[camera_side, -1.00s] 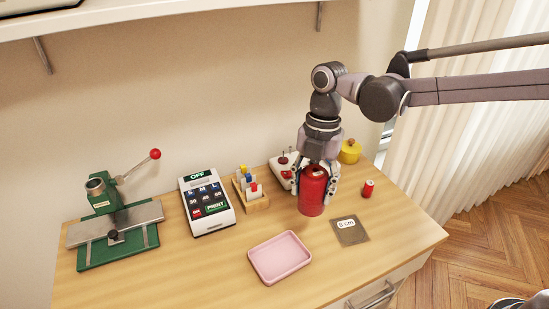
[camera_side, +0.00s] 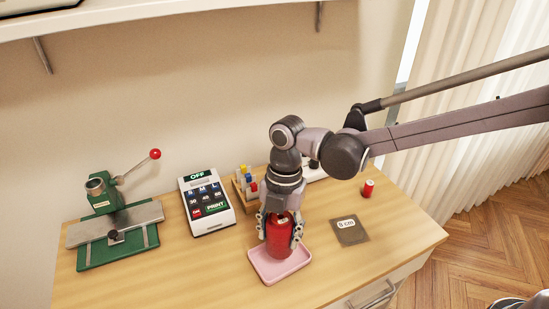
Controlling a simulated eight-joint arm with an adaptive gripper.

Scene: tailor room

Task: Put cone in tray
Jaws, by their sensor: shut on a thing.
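The red cone (camera_side: 279,237) is a large spool-like cone with a pale label near its top. It is upright between the fingers of my gripper (camera_side: 280,222), which is shut on it. The pink tray (camera_side: 264,276) lies on the table near the front. The cone is over the tray's inside, toward its back part. I cannot tell whether its base touches the tray floor.
A label machine (camera_side: 207,203) and a rack of small colored pieces (camera_side: 243,186) stand left of my gripper. A green press (camera_side: 115,222) stands far left. A small red spool (camera_side: 368,188) and a flat "8 cm" card (camera_side: 349,230) lie right. My arm hides part of the back.

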